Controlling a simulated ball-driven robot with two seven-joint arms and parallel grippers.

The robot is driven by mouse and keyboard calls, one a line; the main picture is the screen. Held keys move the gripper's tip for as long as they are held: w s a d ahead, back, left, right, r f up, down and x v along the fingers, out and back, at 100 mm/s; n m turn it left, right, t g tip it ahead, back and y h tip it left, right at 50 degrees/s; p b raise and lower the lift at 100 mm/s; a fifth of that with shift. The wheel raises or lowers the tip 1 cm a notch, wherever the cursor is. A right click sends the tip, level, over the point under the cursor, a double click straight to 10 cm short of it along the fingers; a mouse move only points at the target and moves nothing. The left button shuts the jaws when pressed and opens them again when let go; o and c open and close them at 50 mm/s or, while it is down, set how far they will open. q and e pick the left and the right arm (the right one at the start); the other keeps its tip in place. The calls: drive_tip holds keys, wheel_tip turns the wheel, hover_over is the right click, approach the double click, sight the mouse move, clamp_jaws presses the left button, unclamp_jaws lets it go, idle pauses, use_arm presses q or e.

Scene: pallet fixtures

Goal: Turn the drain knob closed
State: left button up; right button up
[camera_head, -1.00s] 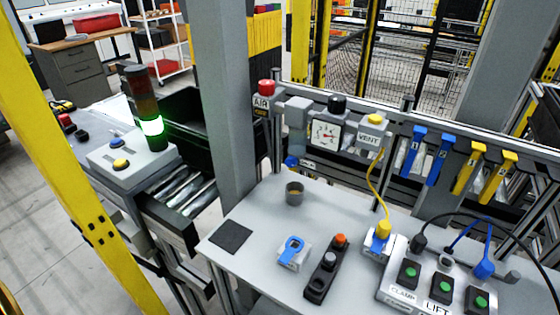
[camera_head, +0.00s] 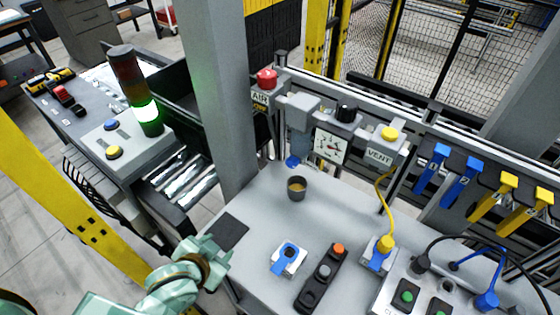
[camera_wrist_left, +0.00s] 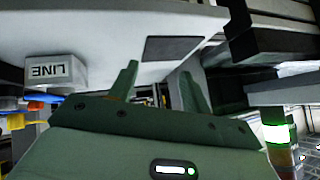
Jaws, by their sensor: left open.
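A blue knob (camera_head: 292,161), which looks like the drain knob, sits at the bottom of the clear bowl (camera_head: 299,143) on the air unit at the table's back edge. It is small here, so how far it is turned cannot be told. My left gripper (camera_head: 220,256) is low at the table's left edge, near a dark square pad (camera_head: 231,232), in front of and left of the knob and well apart from it. In the left wrist view its fingers (camera_wrist_left: 158,85) are spread and empty. My right gripper is not in view.
A grey cup (camera_head: 296,190) stands in front of the knob. A white block with a blue lever (camera_head: 288,259) and a black button box (camera_head: 322,277) stand nearer. A grey post (camera_head: 226,100) rises left of the air unit.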

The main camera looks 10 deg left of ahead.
use_arm(q)
drive_tip(key=w+d+r+n+t+h, duration=0.3)
drive_tip(key=d+r+n+t+h, duration=0.1)
drive_tip(key=d+r+n+h, duration=0.1)
drive_tip(key=n+t+h, duration=0.2)
drive_tip(key=n+t, duration=0.2)
drive_tip(key=n, duration=0.1)
approach(290, 164)
drive_tip(key=shift+m, duration=0.3)
drive_tip(key=x, duration=0.7)
drive_tip(key=shift+w+d, duration=0.1)
drive_tip(key=shift+w, duration=0.3)
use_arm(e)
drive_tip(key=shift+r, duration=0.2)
use_arm(q)
drive_tip(key=c, duration=1)
